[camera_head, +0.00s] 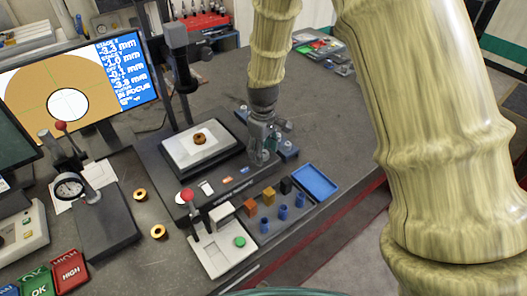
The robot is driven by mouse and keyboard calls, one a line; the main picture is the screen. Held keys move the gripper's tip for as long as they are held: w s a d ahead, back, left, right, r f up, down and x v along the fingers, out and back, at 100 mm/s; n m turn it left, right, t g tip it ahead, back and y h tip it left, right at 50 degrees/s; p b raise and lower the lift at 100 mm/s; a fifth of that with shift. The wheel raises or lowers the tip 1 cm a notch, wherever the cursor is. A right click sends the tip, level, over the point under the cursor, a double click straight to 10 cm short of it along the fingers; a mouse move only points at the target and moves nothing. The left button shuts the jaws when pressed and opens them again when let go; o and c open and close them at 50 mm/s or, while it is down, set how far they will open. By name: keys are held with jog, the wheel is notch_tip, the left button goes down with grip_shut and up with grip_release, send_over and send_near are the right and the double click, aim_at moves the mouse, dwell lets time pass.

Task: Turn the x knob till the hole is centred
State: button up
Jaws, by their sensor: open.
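The monitor (128,85) shows an orange disc with a white round hole (68,104) low in the picture; faint green lines cross the disc. Its blue panel has white readings that seem to include "-3.3 mm" and "IN FOCUS". A small brown ring (199,138) lies on the white plate of the measuring stage (190,152). My gripper (262,154) points down at the stage's right side and is open. Dark knob-like parts with blue (288,150) are beside it. The gripper partly covers this area, and I cannot tell which part is the x knob or whether I touch it.
The stage's dark column (182,75) stands behind the plate. In front are small coloured blocks (268,196), blue pegs (283,212), a blue tray (315,181) and a red-knobbed lever device (222,245). A dial gauge (70,187) stands left.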

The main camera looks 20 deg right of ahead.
notch_tip(320, 180, up, 11)
dwell(0.5)
dwell(0.3)
